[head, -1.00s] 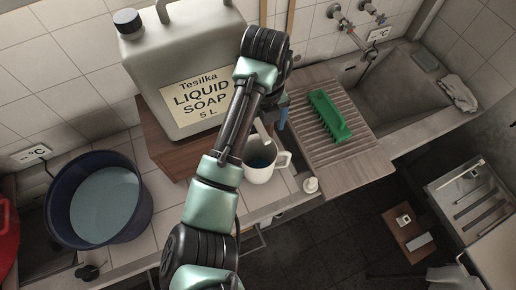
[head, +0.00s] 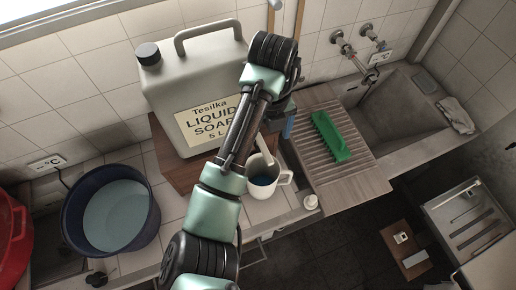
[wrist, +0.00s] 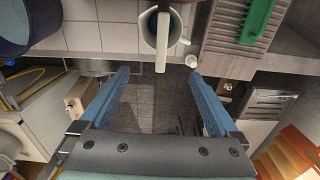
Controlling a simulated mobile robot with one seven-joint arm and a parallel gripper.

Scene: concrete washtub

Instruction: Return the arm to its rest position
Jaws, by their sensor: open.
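My arm reaches up the middle of the head view, over the counter. My gripper (head: 288,127) is mostly hidden there behind the arm, with only a bit of blue finger showing. In the wrist view my gripper (wrist: 158,78) is open, its two blue fingers wide apart with nothing between them. A white mug (head: 270,182) with blue liquid and a pale stick leaning in it stands on the counter below the gripper. It also shows at the top of the wrist view (wrist: 148,30), ahead of the fingertips.
A large soap canister (head: 205,65) stands on a wooden box (head: 178,165) close left of my arm. A green brush (head: 330,135) lies on the ribbed board (head: 355,172), beside a concrete sink (head: 400,110). A dark blue tub (head: 150,222) of water stands left. A small white knob-like object (head: 311,202) sits near the counter edge.

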